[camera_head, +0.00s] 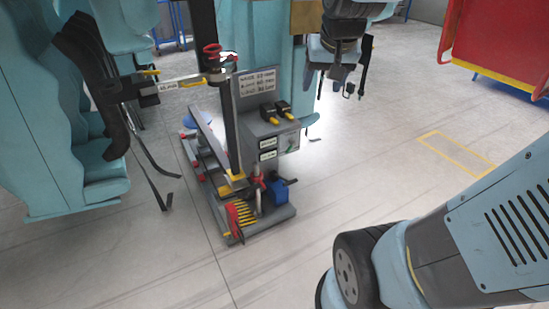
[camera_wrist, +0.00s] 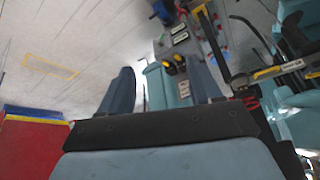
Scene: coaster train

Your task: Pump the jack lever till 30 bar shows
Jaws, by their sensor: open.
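The jack stand shows in the middle of the head view, with a dark upright column (camera_head: 230,125) on a grey base plate (camera_head: 270,222). A blue block (camera_head: 278,189) sits low on it. Beside the block is a small red upright part (camera_head: 257,180), which may be the lever; I cannot be sure. Two small dark displays (camera_head: 268,149) are on the grey box, their values too small to read. My gripper (camera_wrist: 163,85) is open and empty in the wrist view, its two dark blue fingers apart. The stand's column (camera_wrist: 215,45) is beyond them, to the right.
A sign plate (camera_head: 257,82) stands above the box. Light blue coaster seats with black straps (camera_head: 75,150) are at the left. A red cart (camera_head: 500,38) is at the upper right. The floor around the yellow marking (camera_head: 457,154) is clear. My arm fills the lower right.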

